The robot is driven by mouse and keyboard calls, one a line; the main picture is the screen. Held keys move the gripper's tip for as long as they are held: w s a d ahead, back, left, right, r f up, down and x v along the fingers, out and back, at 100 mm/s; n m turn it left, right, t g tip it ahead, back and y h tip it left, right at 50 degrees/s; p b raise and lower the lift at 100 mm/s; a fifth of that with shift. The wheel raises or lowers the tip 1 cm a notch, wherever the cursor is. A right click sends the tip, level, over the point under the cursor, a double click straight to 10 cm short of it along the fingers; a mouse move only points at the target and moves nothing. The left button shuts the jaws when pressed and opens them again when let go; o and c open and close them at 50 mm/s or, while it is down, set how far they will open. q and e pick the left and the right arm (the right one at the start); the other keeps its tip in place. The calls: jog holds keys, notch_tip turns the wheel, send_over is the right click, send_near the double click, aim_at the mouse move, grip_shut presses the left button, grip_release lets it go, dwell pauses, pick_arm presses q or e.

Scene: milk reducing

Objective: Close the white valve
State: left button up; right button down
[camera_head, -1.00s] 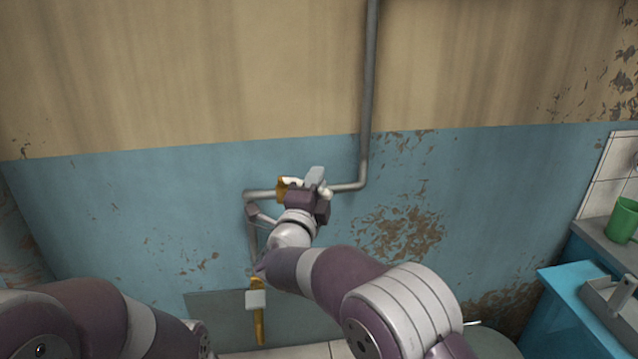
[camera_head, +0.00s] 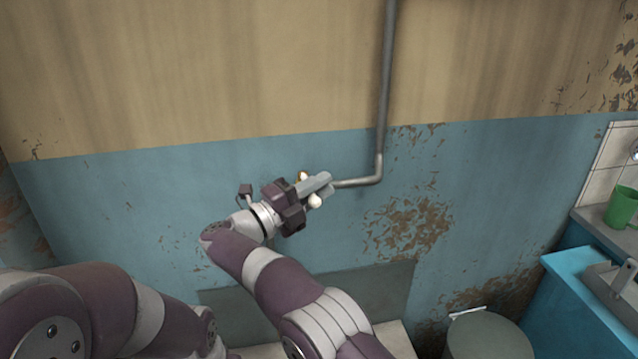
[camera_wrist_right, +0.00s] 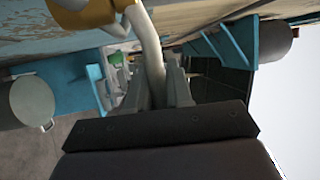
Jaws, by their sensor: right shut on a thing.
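The white valve has a curved white handle, seen in the right wrist view (camera_wrist_right: 148,50), on a brass-yellow body (camera_wrist_right: 95,12). In the head view only the white ends of the valve handle (camera_head: 314,202) show beside my gripper. My right gripper (camera_head: 320,185) is shut on the handle, with one finger on each side of it in the wrist view. It points up and to the right in the head view and hides most of the valve body. My left arm (camera_head: 90,310) is at the lower left; its gripper is not visible.
A grey pipe (camera_head: 385,80) runs down the wall and bends left to the valve. A blue cabinet (camera_head: 575,275) with a green cup (camera_head: 622,207) above it stands at the right. A round grey-green lid (camera_head: 488,335) is at the lower right.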

pick_arm(q)
jog(key=shift+a+r, duration=0.1)
jog(key=shift+r, duration=0.05)
pick_arm(e)
jog(key=shift+g, duration=0.3)
jog(key=c, duration=1.4)
grip_release()
jog(key=shift+f, duration=0.1)
